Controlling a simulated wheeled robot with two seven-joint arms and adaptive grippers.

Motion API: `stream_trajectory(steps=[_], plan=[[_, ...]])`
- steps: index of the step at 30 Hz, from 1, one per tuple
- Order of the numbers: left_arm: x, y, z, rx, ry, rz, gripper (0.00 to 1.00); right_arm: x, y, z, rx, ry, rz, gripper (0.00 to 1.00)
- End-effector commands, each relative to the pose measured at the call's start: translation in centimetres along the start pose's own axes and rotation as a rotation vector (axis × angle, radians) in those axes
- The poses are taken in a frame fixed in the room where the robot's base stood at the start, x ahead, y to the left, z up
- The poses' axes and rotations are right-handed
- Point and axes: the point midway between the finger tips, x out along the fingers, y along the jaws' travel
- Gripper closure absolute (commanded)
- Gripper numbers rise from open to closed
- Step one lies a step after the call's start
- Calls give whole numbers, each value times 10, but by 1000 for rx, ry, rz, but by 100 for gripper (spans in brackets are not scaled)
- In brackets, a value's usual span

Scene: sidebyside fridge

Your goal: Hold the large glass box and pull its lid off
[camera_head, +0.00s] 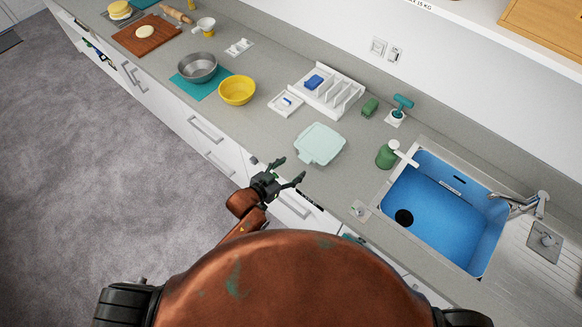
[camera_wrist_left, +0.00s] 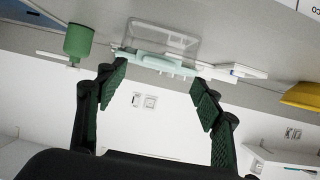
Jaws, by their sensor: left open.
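The large glass box (camera_wrist_left: 168,38) stands on the counter with its pale mint lid (camera_head: 319,144) on top. In the left wrist view, which is upside down, the clear box body shows above the lid (camera_wrist_left: 157,63). My left gripper (camera_head: 286,172) is open and empty at the counter's front edge, just short of the box and apart from it. In the left wrist view its two green-padded fingers (camera_wrist_left: 160,95) stand wide apart, with the box beyond and between them. My right gripper is not seen.
A green soap bottle (camera_head: 387,155) and the blue sink (camera_head: 443,211) are right of the box. A white rack (camera_head: 335,92) stands behind it. A yellow bowl (camera_head: 237,90) and a grey bowl (camera_head: 197,67) are to the left. Bare counter surrounds the box.

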Motion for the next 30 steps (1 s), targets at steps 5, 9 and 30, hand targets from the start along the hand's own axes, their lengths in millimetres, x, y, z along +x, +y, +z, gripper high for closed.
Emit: stream_trajectory(steps=[5,9,30], plan=[[16,2,-4,0,5,3,39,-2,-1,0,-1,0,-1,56],[38,1,-4,0,4,3,39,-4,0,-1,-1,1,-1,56],[77,1,-3,1,4,2,42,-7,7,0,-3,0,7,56]])
